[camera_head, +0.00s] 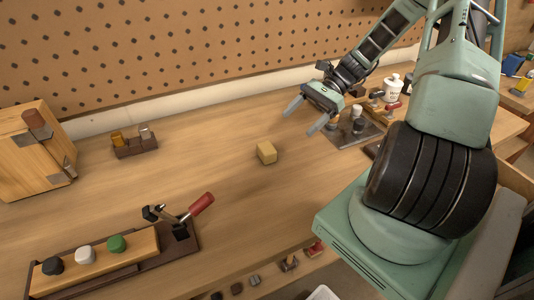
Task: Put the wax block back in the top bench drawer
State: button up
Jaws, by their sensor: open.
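The wax block (266,153), a small yellow block, lies on the wooden bench top (215,185) near the middle of the view. My gripper (305,117) is open and empty, with its two grey fingers apart, above the bench to the upper right of the block. It does not touch the block. Below the bench's front edge, small items lie in a wooden space (262,279); I cannot tell whether this is the top drawer or a shelf.
A toggle clamp with a red handle (201,204) stands on a board with black, white and green knobs at front left. A wooden box (35,160) and a small holder (136,146) stand at the back left. Bottles and a dark tray (350,132) stand right of my gripper.

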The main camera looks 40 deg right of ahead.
aim_at(273, 147)
jog(key=d+m, duration=0.1)
jog(key=d+f+m+t, duration=0.1)
jog(key=d, duration=0.1)
jog(key=s+d+t, duration=0.1)
jog(key=d, duration=0.1)
jog(key=shift+d+f+m+y, duration=0.1)
jog(key=shift+f+m+y, duration=0.2)
jog(key=shift+f+m, duration=0.1)
jog(key=shift+t, duration=0.3)
jog(key=p+x, duration=0.1)
jog(key=x, duration=1)
jog(key=shift+a+f+p, duration=0.1)
jog(key=shift+a+p, duration=0.25)
jog(key=p+x, duration=0.1)
jog(key=x, duration=0.3)
jog(key=shift+s+a, duration=0.1)
jog(key=shift+a, duration=0.3)
jog(key=shift+a+f+p, duration=0.2)
jog(key=shift+a+p, duration=0.1)
jog(key=shift+a, duration=0.05)
jog(key=c, duration=1.2)
